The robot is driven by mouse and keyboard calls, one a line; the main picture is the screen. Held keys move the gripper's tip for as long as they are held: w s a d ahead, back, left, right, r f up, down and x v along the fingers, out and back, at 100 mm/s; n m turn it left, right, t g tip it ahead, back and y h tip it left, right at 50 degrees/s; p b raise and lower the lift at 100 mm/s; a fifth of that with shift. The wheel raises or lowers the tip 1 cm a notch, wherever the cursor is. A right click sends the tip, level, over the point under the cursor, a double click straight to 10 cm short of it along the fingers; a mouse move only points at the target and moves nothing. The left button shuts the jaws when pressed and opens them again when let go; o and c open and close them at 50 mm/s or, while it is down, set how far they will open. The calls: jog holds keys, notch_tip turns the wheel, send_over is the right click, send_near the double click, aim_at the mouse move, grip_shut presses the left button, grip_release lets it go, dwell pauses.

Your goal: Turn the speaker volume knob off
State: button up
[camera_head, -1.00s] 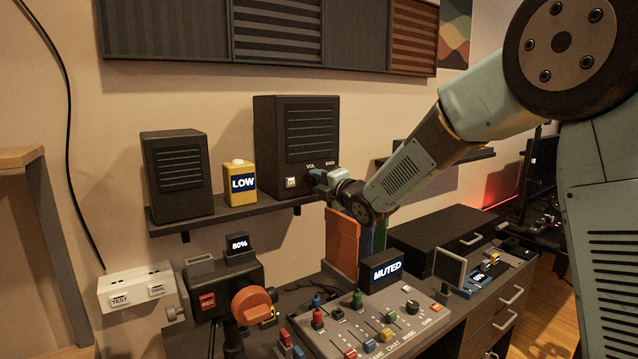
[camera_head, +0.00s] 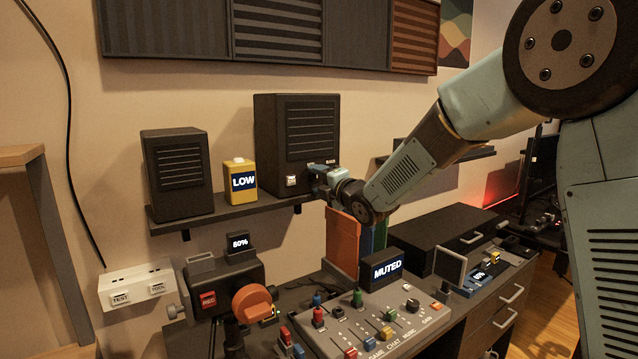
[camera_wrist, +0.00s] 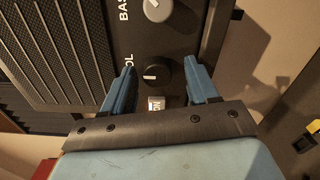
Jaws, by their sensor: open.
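The large dark speaker (camera_head: 290,118) stands on the wall shelf. In the wrist view its dark volume knob (camera_wrist: 156,73), with a white pointer mark, sits beside lettering partly cut to "OL". A small lit display (camera_wrist: 156,103) is just below the knob in that view. My gripper (camera_wrist: 160,70) is open, with one blue finger on each side of the volume knob and visible gaps to both. In the head view my gripper (camera_head: 318,173) is at the speaker's lower right front and hides the knobs there.
A grey bass knob (camera_wrist: 157,9) sits close beyond the volume knob. A yellow box (camera_head: 240,184) reading "LOW" and a smaller speaker (camera_head: 178,174) share the shelf (camera_head: 222,214). A mixer (camera_head: 345,318) and a "MUTED" display (camera_head: 381,269) are below.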

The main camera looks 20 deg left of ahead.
jog(key=v, duration=1.3)
jog(key=shift+s+d, duration=0.25)
jog(key=shift+d, duration=0.05)
jog(key=s+d+r+m+h, duration=0.15)
jog(key=d+m+h, duration=0.35)
jog(key=d+m, duration=0.5)
jog(key=s+d+m+h, duration=0.3)
jog(key=d+m+h, duration=0.3)
jog(key=d, duration=0.8)
jog(key=s+d+f+m+g+h, duration=0.1)
jog(key=s+d+m+g, duration=0.1)
jog(key=s, duration=0.5)
jog(key=s+d+f+m+g+h, duration=0.1)
jog(key=s+d+f+m+g, duration=0.1)
jog(key=s+d+m, duration=0.3)
jog(key=s+d+f+m+g, duration=0.1)
jog(key=s+d+m+g, duration=0.1)
jog(key=s+d+m, duration=0.2)
jog(key=s+m, duration=0.3)
jog(key=s, duration=0.3)
jog(key=shift+s+f+h, duration=0.15)
jog(key=shift+f+h, duration=0.15)
jog(key=shift+h, duration=0.1)
jog(key=shift+d, duration=0.1)
jog(key=shift+c, duration=0.3)
